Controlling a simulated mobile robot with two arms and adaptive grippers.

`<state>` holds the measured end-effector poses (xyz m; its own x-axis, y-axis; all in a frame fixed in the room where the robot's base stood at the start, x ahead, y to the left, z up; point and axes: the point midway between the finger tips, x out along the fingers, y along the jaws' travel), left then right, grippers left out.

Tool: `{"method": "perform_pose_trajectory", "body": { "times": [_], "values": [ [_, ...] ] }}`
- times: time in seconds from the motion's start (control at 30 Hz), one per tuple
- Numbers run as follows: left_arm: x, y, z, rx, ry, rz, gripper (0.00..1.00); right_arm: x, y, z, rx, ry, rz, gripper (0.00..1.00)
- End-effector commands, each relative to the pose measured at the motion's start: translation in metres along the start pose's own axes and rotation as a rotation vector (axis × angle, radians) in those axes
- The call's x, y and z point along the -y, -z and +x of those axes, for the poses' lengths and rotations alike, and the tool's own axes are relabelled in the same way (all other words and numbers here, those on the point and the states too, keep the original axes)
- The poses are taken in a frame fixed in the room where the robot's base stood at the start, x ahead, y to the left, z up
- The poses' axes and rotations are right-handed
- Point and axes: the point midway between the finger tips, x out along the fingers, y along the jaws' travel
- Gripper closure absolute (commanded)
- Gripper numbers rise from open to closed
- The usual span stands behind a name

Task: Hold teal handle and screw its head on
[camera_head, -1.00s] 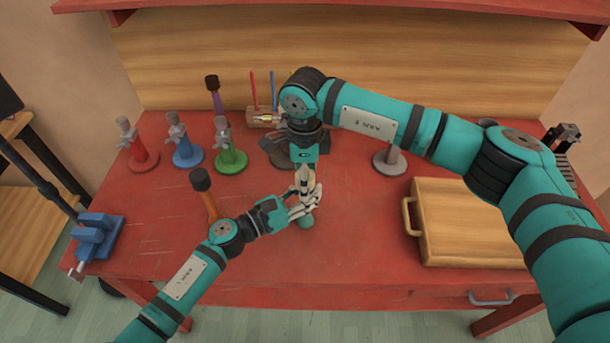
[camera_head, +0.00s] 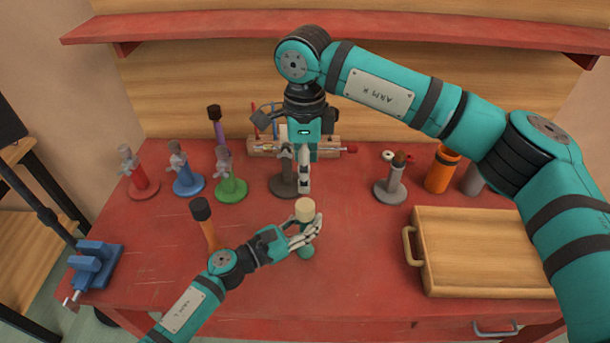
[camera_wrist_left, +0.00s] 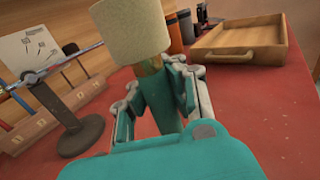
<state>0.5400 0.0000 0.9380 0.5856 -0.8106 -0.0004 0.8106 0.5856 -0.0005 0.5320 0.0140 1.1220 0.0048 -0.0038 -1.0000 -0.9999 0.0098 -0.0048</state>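The teal handle (camera_head: 306,252) stands upright near the table's middle front, with a cream cylindrical head (camera_head: 305,205) on its top. My left gripper (camera_head: 303,236) is shut around the handle below the head. In the left wrist view the handle (camera_wrist_left: 160,100) sits between the fingers, and the head (camera_wrist_left: 132,30) is above it with a narrow brownish-green band showing beneath. My right gripper (camera_head: 303,185) points down above and behind the head, apart from it, with nothing visible in it. Its fingers overlap in this view, so their gap is hidden.
An orange-handled mallet (camera_head: 207,230) stands close left of my left gripper. Red (camera_head: 143,188), blue (camera_head: 188,183) and green (camera_head: 231,188) stands are at left. A wooden rack (camera_head: 262,148) is behind. A wooden tray (camera_head: 480,285) lies at right. Clear table separates tray and handle.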

Motion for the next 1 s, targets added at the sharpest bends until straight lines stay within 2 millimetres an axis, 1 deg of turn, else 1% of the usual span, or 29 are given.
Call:
{"method": "perform_pose_trajectory", "body": {
  "times": [0.23,0.3,0.4,0.5,0.73,0.8,0.87,0.97,1.0],
  "values": [
    [0.0,-0.001,0.0,0.001,0.0,0.0,1.0,0.0,0.0,-0.001,0.0,0.0,0.0,0.35],
    [0.0,-0.001,0.0,0.001,0.0,0.0,0.9,0.0,0.0,0.0,0.0,0.0,0.0,0.35],
    [0.0,-0.001,0.0,0.001,0.0,0.0,0.77,0.0,0.0,0.0,0.0,0.0,0.0,0.35],
    [0.0,0.0,0.0,0.001,0.0,0.0,0.65,0.0,0.0,0.0,0.0,0.0,0.0,0.35],
    [0.0,0.0,0.0,0.0,0.0,0.0,0.65,0.0,0.0,0.0,0.0,0.0,0.0,0.35],
    [0.0,0.0,-0.003,-0.001,0.0,0.0,0.65,0.0,0.0,0.0,0.0,0.0,0.0,0.35],
    [0.0,0.001,-0.009,-0.002,-0.001,-0.001,0.65,0.0,0.0,0.0,0.0,0.0,0.0,0.35],
    [0.0,0.002,-0.024,-0.003,-0.001,-0.001,0.65,0.0,0.0,0.0,0.0,0.0,0.0,0.35],
    [0.0,0.001,-0.032,-0.003,0.0,-0.001,0.65,0.0,0.0,0.0,0.0,0.0,0.0,0.35]
  ]
}}
